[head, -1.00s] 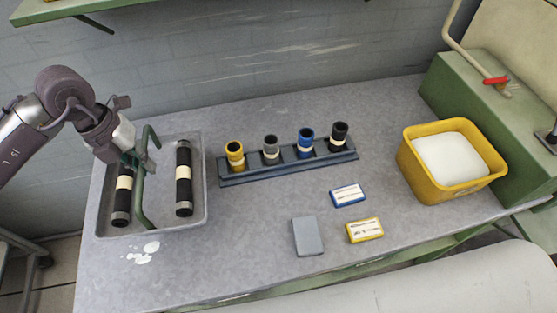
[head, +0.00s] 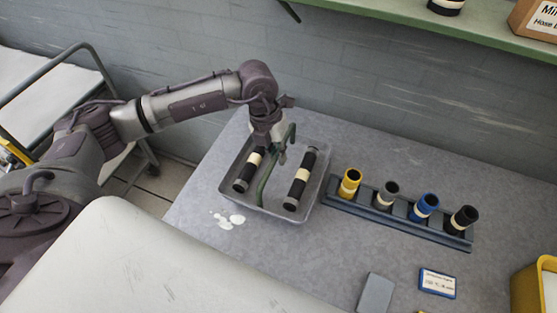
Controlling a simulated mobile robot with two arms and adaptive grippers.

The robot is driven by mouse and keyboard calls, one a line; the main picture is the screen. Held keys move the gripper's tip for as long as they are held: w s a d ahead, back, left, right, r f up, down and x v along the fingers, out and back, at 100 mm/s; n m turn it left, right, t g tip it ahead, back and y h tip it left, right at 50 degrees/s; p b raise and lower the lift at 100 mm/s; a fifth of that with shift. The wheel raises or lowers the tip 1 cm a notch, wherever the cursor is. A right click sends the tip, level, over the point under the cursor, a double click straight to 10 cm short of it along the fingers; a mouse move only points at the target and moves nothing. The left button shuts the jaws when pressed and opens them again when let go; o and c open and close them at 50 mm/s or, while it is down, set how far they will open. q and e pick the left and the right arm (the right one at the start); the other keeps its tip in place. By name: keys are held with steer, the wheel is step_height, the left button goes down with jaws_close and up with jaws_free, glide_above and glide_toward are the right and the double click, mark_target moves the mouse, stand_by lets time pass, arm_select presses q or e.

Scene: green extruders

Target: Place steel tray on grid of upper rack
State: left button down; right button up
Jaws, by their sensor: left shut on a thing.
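The steel tray (head: 318,188) is at the left part of the grey workbench, with two black cylinders with cream bands (head: 299,182) lying in it. A green handle (head: 264,182) arches over the tray's middle. My left gripper (head: 281,153) comes from the upper left and is shut on this handle near its far end, partly hiding it. Whether the tray touches the bench or hangs just above it, I cannot tell. No grid of an upper rack is clearly recognisable. My right gripper is not in view.
Right of the tray stands a blue-grey holder (head: 329,199) with several coloured cylinders. A grey block (head: 375,294), a blue-and-white box (head: 437,283) and a yellow bin (head: 520,291) are further right. A green shelf (head: 400,18) spans the upper right. A railed cart (head: 45,75) stands left.

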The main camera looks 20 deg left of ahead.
mark_target(281, 176)
arm_select(q)
steer(key=shift+a+p+x, duration=0.2)
steer(key=shift+p+x, duration=0.05)
steer(key=shift+x, duration=0.6)
steer(key=shift+a+p+x, duration=0.15)
steer(key=shift+p+x, duration=0.05)
steer(key=shift+x, duration=0.65)
steer(key=shift+f, duration=0.15)
steer(key=shift+f, duration=0.1)
steer(key=c, duration=1.2)
jaws_free()
steer(key=shift+s, duration=0.15)
steer(key=shift+c, duration=0.2)
